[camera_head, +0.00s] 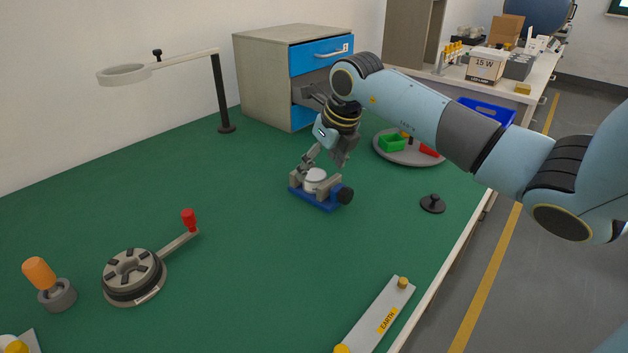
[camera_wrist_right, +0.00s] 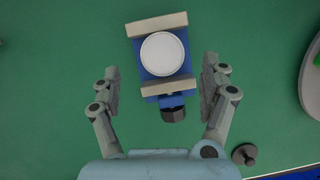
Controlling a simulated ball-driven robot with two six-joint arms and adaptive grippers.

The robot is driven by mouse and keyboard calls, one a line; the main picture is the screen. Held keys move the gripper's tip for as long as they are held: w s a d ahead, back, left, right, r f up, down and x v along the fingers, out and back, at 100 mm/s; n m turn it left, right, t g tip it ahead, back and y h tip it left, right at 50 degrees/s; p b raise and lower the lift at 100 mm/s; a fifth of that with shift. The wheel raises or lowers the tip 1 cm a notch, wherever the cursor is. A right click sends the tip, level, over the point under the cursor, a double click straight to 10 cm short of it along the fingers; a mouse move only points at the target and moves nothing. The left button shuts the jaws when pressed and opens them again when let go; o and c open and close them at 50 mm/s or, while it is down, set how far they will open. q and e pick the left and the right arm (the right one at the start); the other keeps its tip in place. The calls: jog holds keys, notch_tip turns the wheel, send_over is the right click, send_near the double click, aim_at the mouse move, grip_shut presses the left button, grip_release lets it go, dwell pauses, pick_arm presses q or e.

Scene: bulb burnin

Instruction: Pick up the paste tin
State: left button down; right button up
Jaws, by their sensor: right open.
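The paste tin appears to be the white round tin (camera_head: 315,177) seated between the grey jaws of a small blue vise (camera_head: 320,203). In the right wrist view the tin (camera_wrist_right: 162,54) shows from above as a pale disc between two grey vise jaws. My right gripper (camera_head: 323,163) is just above the vise, fingers spread and empty. In the wrist view the right gripper's fingers (camera_wrist_right: 160,76) stand on either side of the vise, apart from the tin. No label on the tin can be read. My left gripper is not in view.
The vise's black knob (camera_head: 345,194) sticks out beside the tin. A drawer cabinet (camera_head: 262,82) stands behind, and a round grey tray (camera_head: 394,155) lies to the right. A black knobbed piece (camera_head: 432,204) is near the edge.

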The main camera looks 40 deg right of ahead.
aim_at(315, 174)
jog(key=x, duration=0.4)
jog(key=shift+w+d+f, duration=0.1)
jog(key=shift+w+d, duration=0.05)
jog(key=shift+w, duration=0.05)
jog(key=c, duration=1.2)
jog(key=shift+c, duration=1.1)
